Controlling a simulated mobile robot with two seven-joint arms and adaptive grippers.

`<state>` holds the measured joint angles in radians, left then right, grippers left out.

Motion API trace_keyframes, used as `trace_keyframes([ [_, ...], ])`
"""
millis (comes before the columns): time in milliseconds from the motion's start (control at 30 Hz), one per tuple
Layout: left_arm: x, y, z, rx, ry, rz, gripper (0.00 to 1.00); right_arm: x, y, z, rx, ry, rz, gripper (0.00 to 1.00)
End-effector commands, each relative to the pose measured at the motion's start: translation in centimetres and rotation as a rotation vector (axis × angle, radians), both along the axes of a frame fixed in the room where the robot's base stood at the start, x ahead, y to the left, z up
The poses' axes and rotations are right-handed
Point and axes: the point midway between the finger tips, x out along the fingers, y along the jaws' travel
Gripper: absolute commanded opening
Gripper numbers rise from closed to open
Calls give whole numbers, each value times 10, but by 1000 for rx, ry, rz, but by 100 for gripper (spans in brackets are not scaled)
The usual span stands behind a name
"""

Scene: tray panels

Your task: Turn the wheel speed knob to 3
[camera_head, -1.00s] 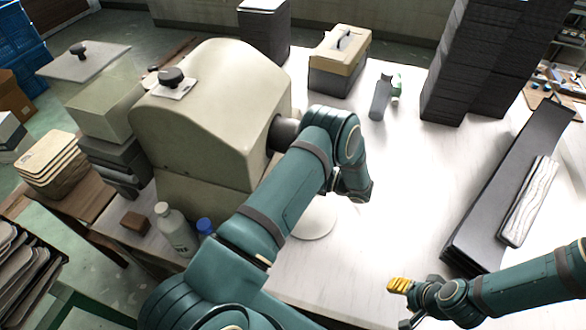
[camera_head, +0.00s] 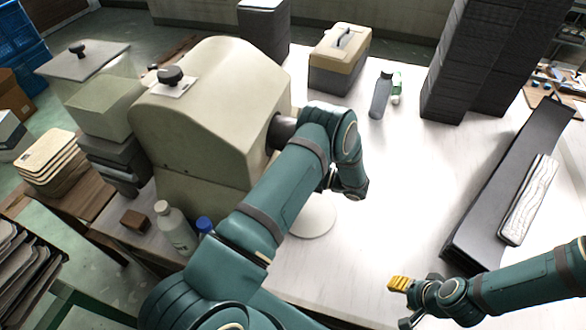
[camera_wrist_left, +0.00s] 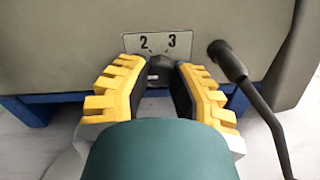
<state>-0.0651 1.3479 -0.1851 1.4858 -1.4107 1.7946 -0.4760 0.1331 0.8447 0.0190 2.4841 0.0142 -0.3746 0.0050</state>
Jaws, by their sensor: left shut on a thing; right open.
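The wheel speed knob (camera_wrist_left: 158,68) is dark and shows in the left wrist view between my fingers, in front of a pale plate (camera_wrist_left: 130,43) marked 2 and 3. My left gripper (camera_wrist_left: 160,80) is shut on it, with a yellow-backed finger at each side. Which number the knob points to cannot be told. The head view shows the beige machine housing (camera_head: 215,110); my left arm reaches along its right side and hides the knob there. My right gripper (camera_head: 405,290) is open and empty at the lower right, away from the machine.
In the left wrist view a dark crank handle (camera_wrist_left: 228,60) stands close to the right of my fingers. A white bottle (camera_head: 176,232) stands by the housing. A grey bottle (camera_head: 380,95) and a toolbox (camera_head: 340,60) stand farther back. The white tabletop's middle is clear.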

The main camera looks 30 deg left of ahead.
Motion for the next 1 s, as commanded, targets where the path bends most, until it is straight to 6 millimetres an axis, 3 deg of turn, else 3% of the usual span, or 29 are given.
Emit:
trace_keyframes([
  [500, 0, 1, 0, -85, 375, 0, 0, 0, 1, -17, -3, 1, 1, 47],
  [1000, 0, 1, 1, -197, 837, 2, 0, -1, 1, -20, -2, 4, 3, 47],
])
